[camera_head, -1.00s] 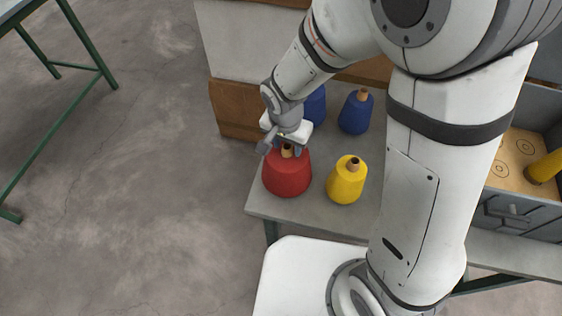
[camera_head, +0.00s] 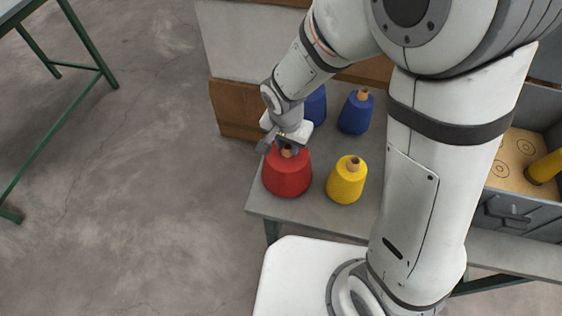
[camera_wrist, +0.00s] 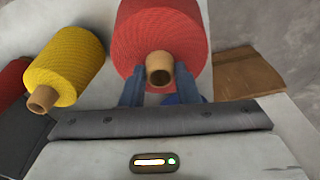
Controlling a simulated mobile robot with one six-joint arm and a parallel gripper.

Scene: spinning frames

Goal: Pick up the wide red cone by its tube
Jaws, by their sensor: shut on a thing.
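The wide red cone (camera_head: 287,175) stands upright on the grey table's near left corner. It fills the top middle of the wrist view (camera_wrist: 160,32). Its tan tube (camera_wrist: 160,69) sticks up between the two fingers of my gripper (camera_wrist: 160,88). In the head view my gripper (camera_head: 287,147) is directly over the cone's top, shut on the tube. The cone appears to rest on the table still. Part of the tube is hidden by the fingers in the head view.
A yellow cone (camera_head: 346,182) stands close to the right of the red one. Two blue cones (camera_head: 356,113) (camera_head: 316,104) stand behind. A grey box (camera_head: 519,207) with a yellow cone (camera_head: 546,167) is at the right. The table's left edge is near; open floor lies beyond.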

